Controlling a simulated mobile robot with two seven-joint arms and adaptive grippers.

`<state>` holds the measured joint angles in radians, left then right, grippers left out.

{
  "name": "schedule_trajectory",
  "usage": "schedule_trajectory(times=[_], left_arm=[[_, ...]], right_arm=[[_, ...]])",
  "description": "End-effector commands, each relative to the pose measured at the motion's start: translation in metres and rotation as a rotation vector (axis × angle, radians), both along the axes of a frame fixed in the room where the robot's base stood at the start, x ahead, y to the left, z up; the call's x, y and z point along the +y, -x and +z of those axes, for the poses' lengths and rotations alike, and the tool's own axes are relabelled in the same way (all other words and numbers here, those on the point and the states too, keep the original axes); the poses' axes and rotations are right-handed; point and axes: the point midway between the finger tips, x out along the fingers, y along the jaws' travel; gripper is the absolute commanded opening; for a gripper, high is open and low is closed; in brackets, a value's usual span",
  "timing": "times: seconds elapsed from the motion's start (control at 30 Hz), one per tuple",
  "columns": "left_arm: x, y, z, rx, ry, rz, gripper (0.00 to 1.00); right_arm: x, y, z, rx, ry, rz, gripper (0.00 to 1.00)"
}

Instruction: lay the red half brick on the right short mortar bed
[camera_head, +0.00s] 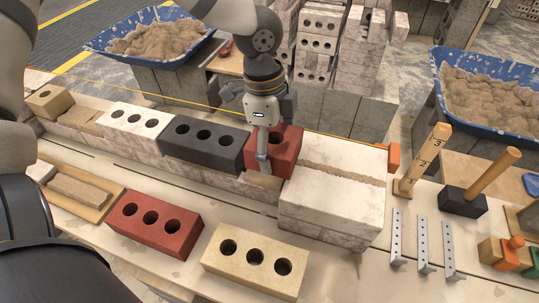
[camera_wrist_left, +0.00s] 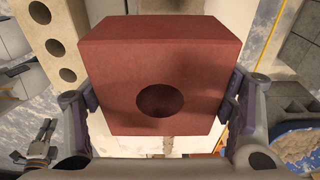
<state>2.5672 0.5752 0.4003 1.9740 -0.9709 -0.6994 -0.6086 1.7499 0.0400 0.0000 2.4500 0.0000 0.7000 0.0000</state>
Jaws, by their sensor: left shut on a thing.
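The red half brick (camera_head: 288,150) has one round hole in its top. My left gripper (camera_head: 268,140) is shut on it from above; the left wrist view shows the half brick (camera_wrist_left: 160,60) between both fingers. In the head view the half brick is at the gap between the black brick (camera_head: 205,148) and the white blocks (camera_head: 335,205). The right short mortar bed (camera_head: 262,181) shows partly below the gripper finger. I cannot tell whether the brick touches the mortar.
A white brick (camera_head: 135,120) and a tan half brick (camera_head: 48,100) are further left on the wall. A red brick (camera_head: 155,225) and a cream brick (camera_head: 255,262) lie in front. Blue mortar tubs (camera_head: 455,55) stand behind. A wooden post (camera_head: 420,165) stands right.

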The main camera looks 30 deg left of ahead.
Motion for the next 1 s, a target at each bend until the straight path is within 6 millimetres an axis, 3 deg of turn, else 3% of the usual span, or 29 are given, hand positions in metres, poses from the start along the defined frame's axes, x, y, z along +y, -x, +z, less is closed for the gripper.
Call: schedule_trajectory(times=[0.37,0.53,0.9,0.93,1.0], left_arm=[[0.022,-0.009,-0.030,0.003,-0.001,0.003,0.15],[0.023,-0.009,-0.060,0.004,-0.001,0.000,0.15],[0.022,-0.011,-0.061,-0.004,0.000,0.000,0.15],[0.022,-0.010,-0.062,-0.003,-0.001,0.000,0.83],[0.022,-0.010,-0.061,-0.003,-0.001,0.000,0.96]], right_arm=[[0.000,0.007,-0.007,0.026,0.000,0.000,0.00],[0.000,0.013,-0.013,0.047,0.000,0.000,0.00],[0.000,0.012,-0.012,0.044,0.000,0.000,0.00],[0.000,0.012,-0.012,0.044,0.000,0.000,0.00],[0.000,0.012,-0.012,0.044,0.000,0.000,0.00]])
